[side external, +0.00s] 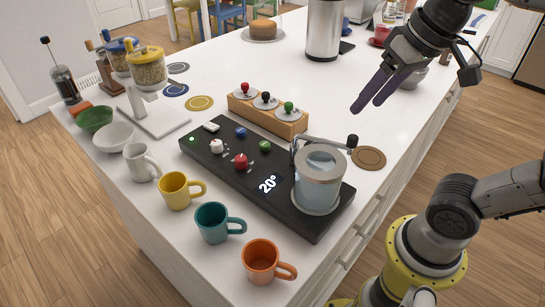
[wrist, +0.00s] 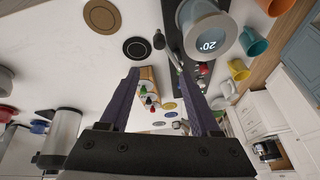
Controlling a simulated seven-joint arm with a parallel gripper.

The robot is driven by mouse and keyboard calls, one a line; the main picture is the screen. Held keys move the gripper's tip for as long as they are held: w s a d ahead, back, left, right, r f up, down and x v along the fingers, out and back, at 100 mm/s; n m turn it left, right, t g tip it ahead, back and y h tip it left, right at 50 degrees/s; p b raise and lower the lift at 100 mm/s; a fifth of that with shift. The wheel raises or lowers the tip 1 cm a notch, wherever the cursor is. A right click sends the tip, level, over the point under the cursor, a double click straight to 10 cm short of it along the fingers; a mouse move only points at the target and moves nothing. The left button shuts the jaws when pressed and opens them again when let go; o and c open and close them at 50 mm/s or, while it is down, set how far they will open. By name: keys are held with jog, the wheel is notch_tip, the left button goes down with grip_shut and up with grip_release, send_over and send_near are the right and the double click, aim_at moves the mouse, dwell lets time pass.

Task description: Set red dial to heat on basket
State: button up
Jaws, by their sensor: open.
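The red dial (side external: 240,160) sits on the black control panel (side external: 215,165), beside white, blue and green dials; a display (side external: 267,184) reads 20°. A clear lidded vessel with a handle (side external: 318,185) stands on the panel's right end; I cannot tell if it is the basket. It also shows in the wrist view (wrist: 205,22). A wooden rack (side external: 290,122) behind the panel holds red-, black- and green-topped pieces. My gripper (side external: 365,105) is open and empty, above the counter, right of the rack and well apart from the red dial. Its fingers also show in the wrist view (wrist: 158,75).
Yellow (side external: 174,191), teal (side external: 212,223) and orange (side external: 261,262) mugs line the counter's front edge. A brown coaster (side external: 369,158) lies right of the vessel. A steel canister (side external: 323,30) stands at the back. The counter between canister and rack is clear.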

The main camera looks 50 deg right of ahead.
jog(key=s+f+n, duration=0.3)
jog(key=f, duration=0.4)
jog(key=shift+s+d+t, duration=0.2)
jog(key=shift+d+t, duration=0.1)
jog(key=shift+t, duration=0.1)
dwell(0.3)
